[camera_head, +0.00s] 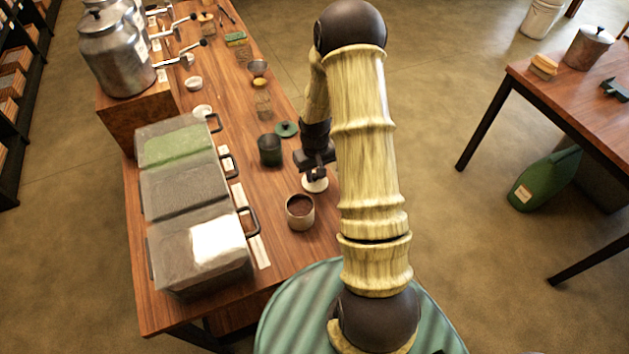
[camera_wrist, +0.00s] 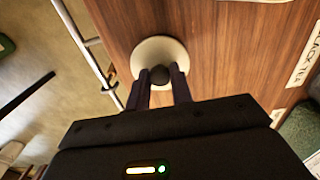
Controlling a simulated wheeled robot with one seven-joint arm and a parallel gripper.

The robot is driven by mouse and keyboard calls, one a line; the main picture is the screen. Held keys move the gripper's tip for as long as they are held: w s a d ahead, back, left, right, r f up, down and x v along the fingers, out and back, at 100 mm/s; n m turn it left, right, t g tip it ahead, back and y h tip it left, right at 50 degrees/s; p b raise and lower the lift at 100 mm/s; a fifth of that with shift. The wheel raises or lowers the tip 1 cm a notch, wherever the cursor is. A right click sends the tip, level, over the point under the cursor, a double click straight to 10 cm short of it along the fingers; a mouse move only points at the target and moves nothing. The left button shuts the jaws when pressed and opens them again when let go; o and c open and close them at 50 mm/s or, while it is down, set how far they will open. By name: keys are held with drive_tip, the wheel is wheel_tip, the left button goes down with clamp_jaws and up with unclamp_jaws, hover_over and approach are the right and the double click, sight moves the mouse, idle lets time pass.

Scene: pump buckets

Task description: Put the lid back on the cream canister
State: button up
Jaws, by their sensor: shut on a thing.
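The cream canister (camera_head: 300,214) stands open near the right edge of the wooden table, with brown contents showing inside. The cream lid (camera_head: 316,186), a round disc with a dark knob, is up and right of the canister in the head view. In the wrist view the lid (camera_wrist: 152,48) shows its top, with the knob between my fingertips. My gripper (camera_wrist: 160,78) is shut on the knob; it also shows in the head view (camera_head: 315,172), above the lid. I cannot tell whether the lid touches the table.
A dark green canister (camera_head: 269,150) and a green lid (camera_head: 287,129) lie just beyond. Lidded bins (camera_head: 190,190) with black handles line the left side. Glass jars (camera_head: 262,98) and small white bowls (camera_head: 194,83) stand farther back. Another table (camera_head: 590,95) is at right.

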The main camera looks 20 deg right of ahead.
drive_tip(key=shift+r+p, duration=1.6)
drive_tip(key=shift+r, duration=0.55)
